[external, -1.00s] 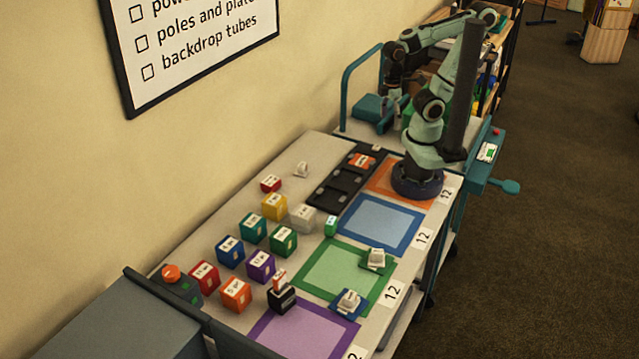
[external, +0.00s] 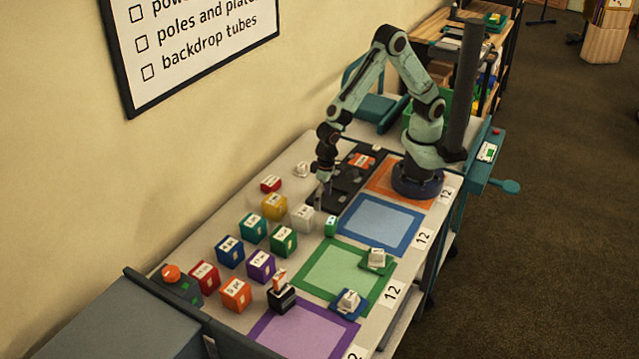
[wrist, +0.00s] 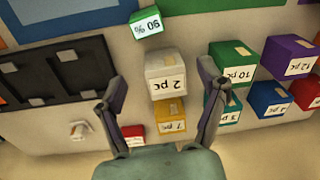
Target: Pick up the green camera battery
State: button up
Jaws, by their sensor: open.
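The green camera battery (external: 331,227) is a small green block with a white label, on the pale table by the near left corner of the blue mat. In the wrist view the battery (wrist: 146,27) is at the top, its label reading "90 %". My gripper (external: 321,198) is open and empty, above the table and a little farther back than the battery. In the wrist view my gripper's fingers (wrist: 162,85) are spread to either side of the white "2 pc" box (wrist: 165,68), with the battery beyond their tips.
The white box (external: 302,217) stands close left of the battery. Several coloured labelled boxes, such as a yellow one (external: 275,206) and a green one (external: 284,240), stand farther left. A dark slotted tray (external: 318,199) lies behind. The blue mat (external: 380,222) is bare.

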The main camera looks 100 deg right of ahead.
aim_at(331, 221)
jog(key=shift+n+g, duration=0.3)
jog(key=shift+g, duration=0.2)
jog(key=s+f, duration=0.1)
jog(key=s+a+f, duration=0.1)
jog(key=f, duration=0.1)
jog(key=shift+f, duration=0.25)
notch_tip(331, 221, down, 6)
jog(key=shift+f, duration=0.15)
jog(key=c, duration=1.3)
